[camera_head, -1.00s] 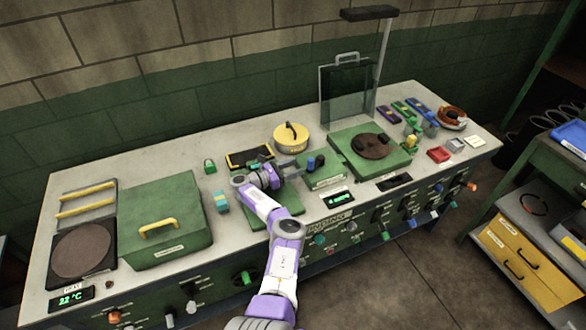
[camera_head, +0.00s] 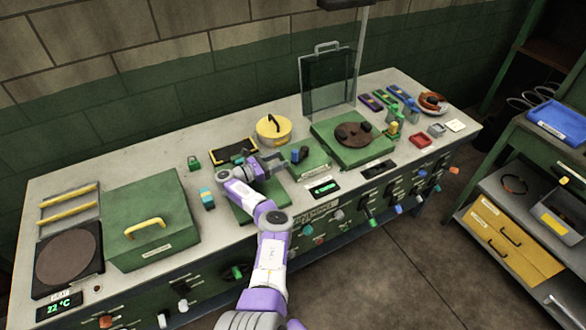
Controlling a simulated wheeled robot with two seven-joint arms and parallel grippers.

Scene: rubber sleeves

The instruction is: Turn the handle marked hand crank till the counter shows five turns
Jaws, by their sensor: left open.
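A green box (camera_head: 312,167) with a small pale label stands mid-bench, with a dark blue upright knob (camera_head: 300,154) at its left end. This looks like the hand crank, but the label is too small to read. A small display with green digits (camera_head: 324,188) sits in front of it; I cannot read the count. My left gripper (camera_head: 279,166) is open and empty, just left of the knob, its fingers pointing toward it. I cannot tell whether they touch it. My right gripper is not in view.
A green box with a dark round plate (camera_head: 354,135) stands to the right, a clear upright panel (camera_head: 328,85) behind. A yellow round lidded pot (camera_head: 273,130) is behind my gripper. A green lidded box (camera_head: 152,220) stands left. Knobs and levers line the bench front.

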